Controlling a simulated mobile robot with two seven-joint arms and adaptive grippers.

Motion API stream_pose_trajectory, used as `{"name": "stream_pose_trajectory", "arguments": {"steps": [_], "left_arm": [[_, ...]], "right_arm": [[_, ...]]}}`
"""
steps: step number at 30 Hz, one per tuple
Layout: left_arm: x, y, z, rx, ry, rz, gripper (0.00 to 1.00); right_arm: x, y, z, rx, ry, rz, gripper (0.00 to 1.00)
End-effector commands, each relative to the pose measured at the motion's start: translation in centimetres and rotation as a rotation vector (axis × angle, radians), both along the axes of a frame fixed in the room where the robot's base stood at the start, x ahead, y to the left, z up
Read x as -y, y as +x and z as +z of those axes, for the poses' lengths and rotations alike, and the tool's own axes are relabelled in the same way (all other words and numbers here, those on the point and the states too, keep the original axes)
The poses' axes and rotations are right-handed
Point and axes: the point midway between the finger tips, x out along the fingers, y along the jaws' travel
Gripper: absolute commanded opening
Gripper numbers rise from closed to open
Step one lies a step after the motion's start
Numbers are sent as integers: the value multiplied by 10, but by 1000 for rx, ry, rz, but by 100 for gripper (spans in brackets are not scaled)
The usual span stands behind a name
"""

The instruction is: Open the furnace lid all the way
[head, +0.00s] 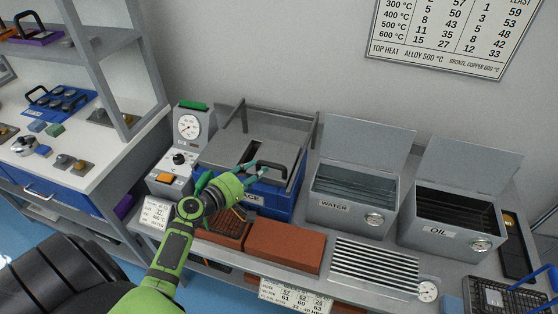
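The furnace (285,207) is a blue box with a grey top, standing between the dial unit and the water tank. Its grey lid (225,153) lies roughly flat over the box and looks down. A dark slot shows in the lid's middle. A black bar handle (296,170) stands at the lid's front right. My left gripper (262,168) reaches over the furnace's front left, with its teal fingers at the handle's left part. Whether they touch or grip it cannot be told. The gripper hides part of the furnace front and its label. My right gripper is not in view.
Grey tanks marked water (335,208) and oil (437,233) stand right of the furnace with raised lids. The dial unit (188,125) is close on the left. Bricks (285,246) and a ribbed rack (375,265) lie in front. Thin bars rise behind the lid.

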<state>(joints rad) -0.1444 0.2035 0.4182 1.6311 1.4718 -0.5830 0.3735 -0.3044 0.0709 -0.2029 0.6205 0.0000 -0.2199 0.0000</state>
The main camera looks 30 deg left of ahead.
Motion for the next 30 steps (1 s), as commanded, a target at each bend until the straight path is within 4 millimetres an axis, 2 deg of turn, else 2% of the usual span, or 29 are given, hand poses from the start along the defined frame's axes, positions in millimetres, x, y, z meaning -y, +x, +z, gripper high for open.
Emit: {"name": "stream_pose_trajectory", "arguments": {"steps": [6, 12, 17, 24, 27, 30], "left_arm": [[6, 33, -4, 1, -2, -3, 38], [11, 56, -9, -1, 1, -3, 38], [12, 63, -12, -1, 3, -4, 38], [12, 64, -12, -2, 4, -4, 38], [12, 63, -12, -2, 4, -5, 0], [12, 63, -12, -2, 5, -4, 0]], "right_arm": [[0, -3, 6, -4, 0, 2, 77], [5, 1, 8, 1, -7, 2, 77], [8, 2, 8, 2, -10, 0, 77], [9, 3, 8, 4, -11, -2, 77], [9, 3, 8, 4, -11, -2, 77], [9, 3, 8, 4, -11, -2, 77]]}}
